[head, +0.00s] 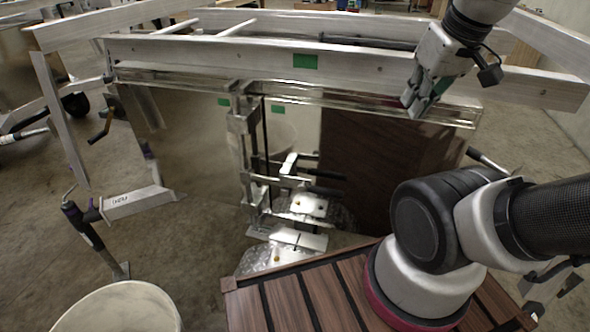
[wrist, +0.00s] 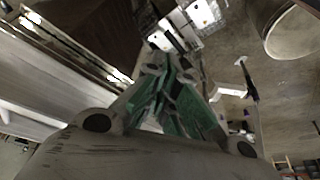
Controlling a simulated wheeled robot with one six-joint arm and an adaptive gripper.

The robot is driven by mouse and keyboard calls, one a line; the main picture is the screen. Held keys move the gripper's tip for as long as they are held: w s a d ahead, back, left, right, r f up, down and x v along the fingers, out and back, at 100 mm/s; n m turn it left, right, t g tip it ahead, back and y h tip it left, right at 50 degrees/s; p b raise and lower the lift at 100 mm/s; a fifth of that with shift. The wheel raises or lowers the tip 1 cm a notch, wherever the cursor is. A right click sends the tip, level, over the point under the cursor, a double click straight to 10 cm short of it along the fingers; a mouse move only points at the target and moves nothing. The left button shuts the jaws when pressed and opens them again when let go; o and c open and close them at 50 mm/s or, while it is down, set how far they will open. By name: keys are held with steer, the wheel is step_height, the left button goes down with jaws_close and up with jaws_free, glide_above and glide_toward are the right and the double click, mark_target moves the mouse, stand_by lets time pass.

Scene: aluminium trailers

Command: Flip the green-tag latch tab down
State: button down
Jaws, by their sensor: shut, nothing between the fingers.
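A green tag (head: 305,61) is on the pale upper rail of the trailer in the head view. Two smaller green patches show below it, one on the left panel (head: 223,102) and one beside the upright post (head: 278,108). I cannot tell which part is the latch tab; metal latch-like hardware (head: 305,205) with plates and dark bars stands low at the post. My gripper (head: 414,104) is shut and empty, pointing down in front of the rail's right part, well right of the tag. In the wrist view its green-padded fingers (wrist: 168,68) are together, with bright metal plates beyond.
A brown panel (head: 368,160) stands below the rail, behind and left of my gripper. A slatted wooden deck (head: 320,300) lies at the front. A pale bucket (head: 120,308) is at lower left. A jack-like stand (head: 95,235) is at left, with open floor between it and the post.

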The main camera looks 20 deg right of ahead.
steer(key=shift+w, duration=0.1)
steer(key=w+a+f+n+g+h, duration=0.1)
steer(key=w+a+f+n+g, duration=0.1)
steer(key=w+a+f+n, duration=0.3)
steer(key=w+a+f+n+g+h, duration=0.2)
steer(key=w+a+f+n, duration=0.4)
steer(key=w+a+f, duration=0.5)
steer(key=w+a, duration=0.2)
steer(key=a, duration=0.3)
steer(key=shift+w+f, duration=0.25)
steer(key=shift+f, duration=0.1)
steer(key=shift+a, duration=0.1)
steer(key=x, duration=1.4)
